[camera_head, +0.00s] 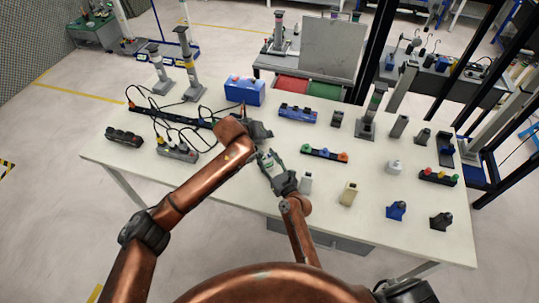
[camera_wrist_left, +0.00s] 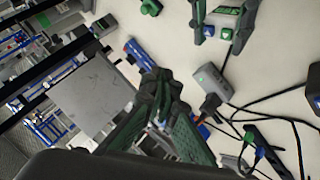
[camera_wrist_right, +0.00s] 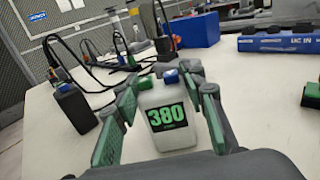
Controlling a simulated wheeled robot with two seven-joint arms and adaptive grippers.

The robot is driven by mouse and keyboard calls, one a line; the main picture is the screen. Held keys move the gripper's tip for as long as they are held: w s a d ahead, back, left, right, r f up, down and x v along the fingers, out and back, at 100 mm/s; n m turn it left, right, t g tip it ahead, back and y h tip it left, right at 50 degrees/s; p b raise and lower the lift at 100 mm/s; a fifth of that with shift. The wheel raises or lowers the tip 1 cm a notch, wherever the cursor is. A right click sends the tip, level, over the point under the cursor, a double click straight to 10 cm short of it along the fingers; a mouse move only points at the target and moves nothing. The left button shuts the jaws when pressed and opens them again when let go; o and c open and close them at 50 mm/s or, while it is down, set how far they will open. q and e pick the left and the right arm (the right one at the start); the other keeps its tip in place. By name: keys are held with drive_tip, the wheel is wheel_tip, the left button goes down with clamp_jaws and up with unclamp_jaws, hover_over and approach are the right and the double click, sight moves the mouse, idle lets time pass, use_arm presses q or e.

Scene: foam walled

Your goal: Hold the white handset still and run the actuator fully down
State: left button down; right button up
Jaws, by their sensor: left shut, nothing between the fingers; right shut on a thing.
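The white handset (camera_wrist_right: 172,115) with a green "380" label stands upright between my right gripper's fingers (camera_wrist_right: 160,112). It has a green button and a blue button on top. In the head view the handset (camera_head: 267,160) shows small, near the table's middle, in my right gripper (camera_head: 271,166). My left gripper (camera_head: 262,131) is shut and empty, just beyond the handset. In the left wrist view its fingers (camera_wrist_left: 160,112) are closed and the handset (camera_wrist_left: 228,32) is at the top, apart from them. Grey actuator columns (camera_head: 187,65) (camera_head: 160,70) stand at the table's back left; I cannot tell which belongs to the handset.
A blue box (camera_head: 245,91) stands behind my left gripper. Coloured-button bars (camera_head: 325,154) and several small handsets, one beige (camera_head: 348,194), occupy the right side. Cables cross the left part.

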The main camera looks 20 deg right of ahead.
sight(268, 156)
use_arm(q)
drive_tip(key=shift+f, duration=0.1)
idle(0.3)
drive_tip(key=shift+f, duration=4.25)
drive_tip(key=shift+f, duration=0.1)
drive_tip(key=shift+f, duration=0.3)
drive_tip(key=shift+f, duration=0.55)
idle(1.3)
drive_tip(key=shift+r, duration=0.1)
idle(0.4)
drive_tip(key=shift+r, duration=0.85)
